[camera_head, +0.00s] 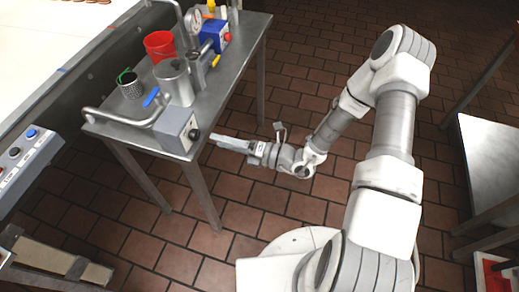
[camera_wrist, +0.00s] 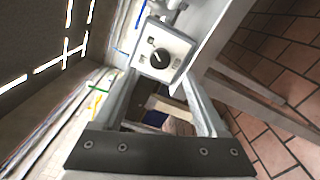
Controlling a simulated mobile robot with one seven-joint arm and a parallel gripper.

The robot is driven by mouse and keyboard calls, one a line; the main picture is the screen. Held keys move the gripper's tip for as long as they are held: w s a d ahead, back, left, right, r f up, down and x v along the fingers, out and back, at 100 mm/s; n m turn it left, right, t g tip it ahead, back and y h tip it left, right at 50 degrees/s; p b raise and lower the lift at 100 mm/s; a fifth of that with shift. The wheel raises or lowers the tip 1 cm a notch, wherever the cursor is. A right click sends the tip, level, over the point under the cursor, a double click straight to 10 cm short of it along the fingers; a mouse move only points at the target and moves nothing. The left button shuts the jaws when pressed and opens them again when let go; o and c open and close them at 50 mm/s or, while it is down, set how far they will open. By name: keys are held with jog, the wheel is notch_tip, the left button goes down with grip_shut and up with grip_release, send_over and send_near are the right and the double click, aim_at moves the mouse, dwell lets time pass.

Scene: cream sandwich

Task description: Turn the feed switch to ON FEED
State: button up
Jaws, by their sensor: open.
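The feed switch is a black round knob (camera_head: 195,134) on the face of a grey box (camera_head: 171,127) at the near corner of the metal table. In the wrist view the knob (camera_wrist: 159,58) shows face on, with a light pointer mark and small labels on the panel (camera_wrist: 173,47) that I cannot read. My gripper (camera_head: 214,138) is just right of the knob in the head view, pointing at it. In the wrist view its two fingers are spread, with the knob beyond and between the tips (camera_wrist: 160,80). Nothing is held, and I see no contact with the knob.
The metal table (camera_head: 236,58) carries a steel canister (camera_head: 175,84), a red cup (camera_head: 160,46), a blue pump (camera_head: 214,35) and a bent pipe (camera_head: 118,119). A button panel (camera_head: 22,152) is at the left.

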jog(key=v, duration=1.1)
